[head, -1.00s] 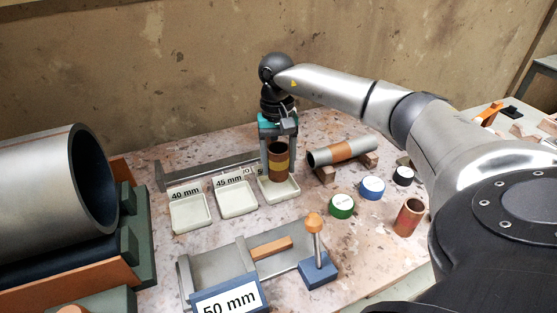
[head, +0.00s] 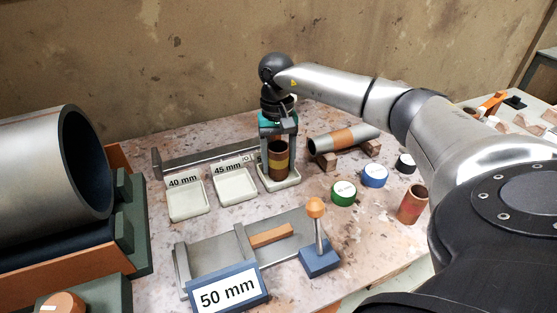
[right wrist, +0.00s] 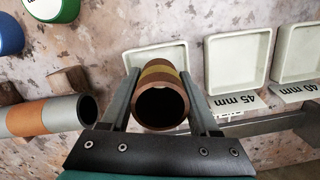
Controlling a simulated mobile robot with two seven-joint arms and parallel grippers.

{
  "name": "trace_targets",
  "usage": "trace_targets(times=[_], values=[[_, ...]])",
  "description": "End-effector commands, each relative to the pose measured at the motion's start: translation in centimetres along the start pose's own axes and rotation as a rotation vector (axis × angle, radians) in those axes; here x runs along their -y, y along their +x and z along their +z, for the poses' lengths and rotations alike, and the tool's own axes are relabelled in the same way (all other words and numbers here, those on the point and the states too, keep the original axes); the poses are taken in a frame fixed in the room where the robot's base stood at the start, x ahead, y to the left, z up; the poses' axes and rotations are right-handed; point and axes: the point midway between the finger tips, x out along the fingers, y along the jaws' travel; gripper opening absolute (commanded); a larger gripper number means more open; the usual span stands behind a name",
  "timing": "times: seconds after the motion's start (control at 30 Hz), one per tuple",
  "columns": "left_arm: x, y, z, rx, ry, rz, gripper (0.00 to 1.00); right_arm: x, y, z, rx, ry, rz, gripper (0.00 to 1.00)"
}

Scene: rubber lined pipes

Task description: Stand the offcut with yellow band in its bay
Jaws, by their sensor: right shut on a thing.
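The offcut with yellow band (head: 278,160) is a short brown tube with a dark bore. It stands upright in the rightmost white tray (head: 292,181). In the right wrist view the offcut (right wrist: 160,75) shows end-on between the two fingers, over the tray (right wrist: 137,57). My right gripper (head: 278,165) is shut on the offcut from above, one finger on each side. Whether the offcut's base touches the tray floor is hard to tell. The rightmost tray's label is mostly hidden behind the gripper. My left gripper is not in view.
Trays marked 40 mm (head: 187,205) and 45 mm (head: 236,186) stand to the left. A grey pipe with an orange band (head: 342,138) lies close on the right.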

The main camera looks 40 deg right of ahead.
Motion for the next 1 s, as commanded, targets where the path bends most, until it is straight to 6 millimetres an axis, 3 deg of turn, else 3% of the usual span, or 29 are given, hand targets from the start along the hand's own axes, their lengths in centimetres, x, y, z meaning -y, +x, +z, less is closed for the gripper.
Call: trace_targets(times=[0.43,0.47,0.77,0.87,1.0], values=[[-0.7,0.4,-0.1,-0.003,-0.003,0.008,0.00,0.0,0.5,-0.1,-0.001,0.000,-0.001,0.00],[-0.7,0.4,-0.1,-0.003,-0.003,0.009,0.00,0.0,0.5,-0.1,-0.001,0.000,-0.001,0.63],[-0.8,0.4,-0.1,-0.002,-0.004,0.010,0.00,0.1,0.6,0.0,0.001,-0.001,-0.001,0.97],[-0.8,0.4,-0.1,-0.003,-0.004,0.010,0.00,0.1,0.6,0.0,0.001,-0.002,-0.001,0.97],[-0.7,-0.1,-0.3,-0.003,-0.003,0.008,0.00,0.1,-1.4,-0.1,-0.004,-0.001,-0.004,0.97]])
